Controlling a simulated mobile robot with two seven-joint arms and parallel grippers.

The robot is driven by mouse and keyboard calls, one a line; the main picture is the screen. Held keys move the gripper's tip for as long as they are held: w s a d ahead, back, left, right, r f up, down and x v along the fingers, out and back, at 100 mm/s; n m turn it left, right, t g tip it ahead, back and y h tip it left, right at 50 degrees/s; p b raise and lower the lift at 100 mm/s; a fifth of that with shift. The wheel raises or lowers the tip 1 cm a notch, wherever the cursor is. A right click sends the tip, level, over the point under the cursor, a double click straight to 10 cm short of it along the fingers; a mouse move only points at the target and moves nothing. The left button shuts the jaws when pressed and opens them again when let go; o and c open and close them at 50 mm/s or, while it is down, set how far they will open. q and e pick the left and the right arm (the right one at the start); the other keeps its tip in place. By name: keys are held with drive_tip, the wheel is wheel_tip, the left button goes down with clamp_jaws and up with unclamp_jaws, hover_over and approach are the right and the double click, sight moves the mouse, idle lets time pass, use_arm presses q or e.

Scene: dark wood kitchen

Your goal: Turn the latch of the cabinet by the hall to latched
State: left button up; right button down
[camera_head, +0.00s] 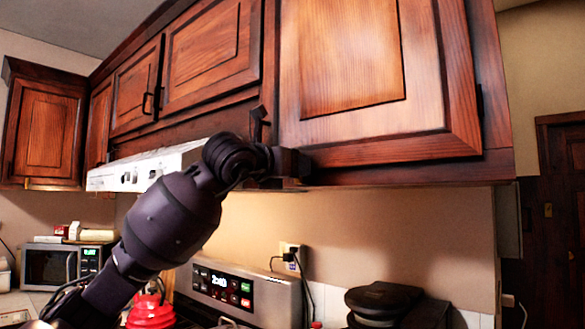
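The cabinet by the hall (350,55) is the large upper wooden one at the right, with its door closed. A small dark fitting (258,122), which looks like its latch, stands at the lower left edge of that door. Its lower part is hidden behind my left wrist, so I cannot tell how it is turned. My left gripper (296,164) is at the door's lower left corner, just below and right of the fitting. It shows side-on and dark, its fingers not distinguishable; I cannot tell whether it touches the door. My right gripper is not in view.
A range hood (150,170) is left of my wrist. Below stand a stove panel (240,290), a red kettle (150,310), a microwave (62,265) and a dark appliance (385,300). A dark door (563,200) is at the far right. Space under the cabinet is free.

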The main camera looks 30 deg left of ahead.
use_arm(q)
drive_tip(key=s+b, duration=0.1)
drive_tip(key=s, duration=0.9)
drive_tip(key=shift+s+a+b, duration=0.35)
drive_tip(key=shift+s+a, duration=0.05)
drive_tip(key=shift+a, duration=0.05)
